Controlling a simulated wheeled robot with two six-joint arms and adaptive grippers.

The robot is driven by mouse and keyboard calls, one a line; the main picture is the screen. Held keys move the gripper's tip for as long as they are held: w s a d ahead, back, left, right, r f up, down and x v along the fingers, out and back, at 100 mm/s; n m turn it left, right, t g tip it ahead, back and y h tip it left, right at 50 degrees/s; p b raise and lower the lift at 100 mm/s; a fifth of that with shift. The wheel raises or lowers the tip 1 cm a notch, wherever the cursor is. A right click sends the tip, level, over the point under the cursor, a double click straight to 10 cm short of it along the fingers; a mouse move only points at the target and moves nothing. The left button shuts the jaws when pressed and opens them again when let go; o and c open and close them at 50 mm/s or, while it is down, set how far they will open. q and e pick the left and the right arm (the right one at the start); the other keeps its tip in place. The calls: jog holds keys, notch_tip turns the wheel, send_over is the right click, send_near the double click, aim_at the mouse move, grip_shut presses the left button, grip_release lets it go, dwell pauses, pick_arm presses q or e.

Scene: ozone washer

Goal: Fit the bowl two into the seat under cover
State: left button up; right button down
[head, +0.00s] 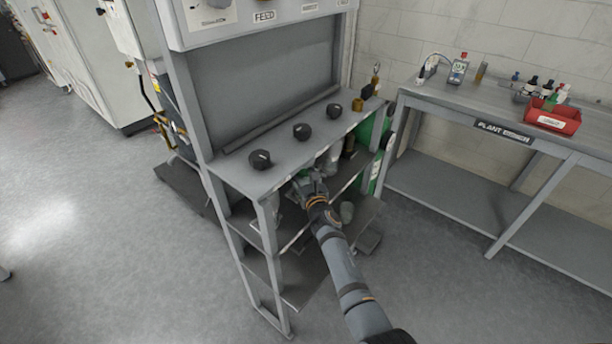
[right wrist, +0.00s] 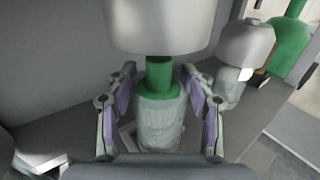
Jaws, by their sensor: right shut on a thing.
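My right gripper (right wrist: 158,92) is shut on a clear, ribbed bowl (right wrist: 158,128) with a green collar (right wrist: 158,95), one finger on each side; I take it as bowl two. The bowl looks roughly upright, under a pale metal cylinder (right wrist: 160,22), which looks like the cover. The green neck meets the cylinder's lower edge in the picture; whether it touches or sits inside cannot be told. In the head view my right gripper (head: 311,184) reaches in beneath the bench top, and the bowl is mostly hidden there. My left gripper is not in view.
A second metal cylinder (right wrist: 247,42) with a pale bowl below stands close on the right. A green bottle-like part (right wrist: 290,45) is beyond it. The grey bench top (head: 285,145) with black knobs lies above my gripper.

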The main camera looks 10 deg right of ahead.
jog(key=shift+w+a+f+b, duration=0.1)
jog(key=shift+w+f+b, duration=0.05)
jog(key=shift+b, duration=0.15)
dwell(0.4)
jog(key=shift+c, duration=2.1)
grip_release()
